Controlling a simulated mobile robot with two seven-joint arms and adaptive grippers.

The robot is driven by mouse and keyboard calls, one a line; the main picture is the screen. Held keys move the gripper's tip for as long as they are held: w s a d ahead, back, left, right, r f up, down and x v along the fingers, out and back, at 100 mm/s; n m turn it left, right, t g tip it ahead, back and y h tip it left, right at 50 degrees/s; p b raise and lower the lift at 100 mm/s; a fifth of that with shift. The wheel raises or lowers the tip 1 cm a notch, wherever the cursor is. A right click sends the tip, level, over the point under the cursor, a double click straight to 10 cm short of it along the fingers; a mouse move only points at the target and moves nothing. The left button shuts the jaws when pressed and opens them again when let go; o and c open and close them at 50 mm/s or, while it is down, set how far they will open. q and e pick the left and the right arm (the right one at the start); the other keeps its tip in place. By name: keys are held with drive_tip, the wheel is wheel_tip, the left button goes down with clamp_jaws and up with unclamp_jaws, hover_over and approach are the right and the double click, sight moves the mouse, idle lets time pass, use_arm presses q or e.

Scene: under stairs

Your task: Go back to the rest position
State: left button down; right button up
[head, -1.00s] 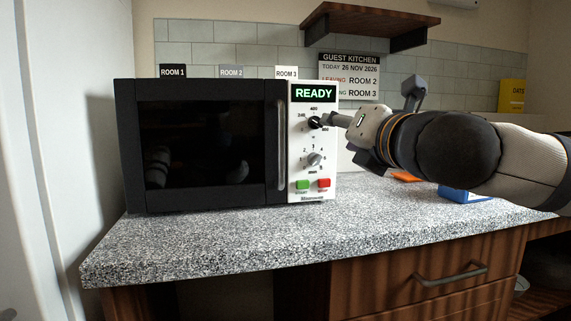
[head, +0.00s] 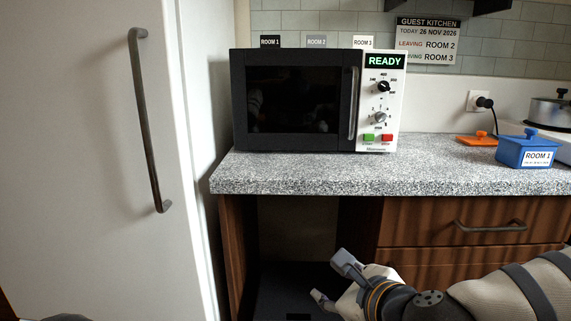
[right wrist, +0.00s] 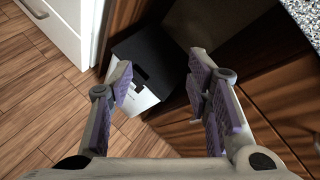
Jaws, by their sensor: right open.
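My right gripper (head: 333,281) is low in front of the counter, below the worktop and before the open space under it. In the right wrist view its two purple-padded fingers (right wrist: 160,78) are spread wide with nothing between them. The black microwave (head: 300,102) stands on the speckled worktop (head: 300,176) with its door shut. Its display (head: 385,61) reads READY. Its upper dial (head: 383,86) and lower dial (head: 380,118) are clear of my gripper.
A tall white door with a long handle (head: 150,120) stands at the left. Wooden drawers with a handle (head: 490,226) are beside my right arm. A blue ROOM 1 container (head: 525,149) and an orange lid (head: 477,140) lie on the worktop. Wooden floor (right wrist: 45,100) is below.

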drive_tip(key=s+f+n+g+p, duration=0.3)
drive_tip(key=s+f+n+g, duration=0.4)
drive_tip(key=s+f+n, duration=0.8)
use_arm(q)
drive_tip(key=w+r+t+p, duration=0.2)
drive_tip(key=w+r, duration=0.4)
drive_tip(key=r, duration=0.1)
drive_tip(key=shift+w+r+t+p, duration=0.15)
drive_tip(key=shift+w+t+p, duration=0.1)
drive_tip(key=shift+t+p, duration=0.1)
use_arm(e)
drive_tip(key=s+d+f+n+g+h, duration=0.1)
drive_tip(key=s+d+n+g, duration=0.1)
drive_tip(key=s, duration=0.8)
drive_tip(key=s+d+f+n+g+h, duration=0.1)
drive_tip(key=s+d+n, duration=0.4)
drive_tip(key=s, duration=0.5)
drive_tip(key=s+d+f+n+g+h, duration=0.2)
drive_tip(key=s+d+n+g, duration=0.1)
drive_tip(key=s+d, duration=0.4)
drive_tip(key=s, duration=0.3)
drive_tip(key=shift+s+f+n+g, duration=0.15)
drive_tip(key=shift+n+g, duration=0.15)
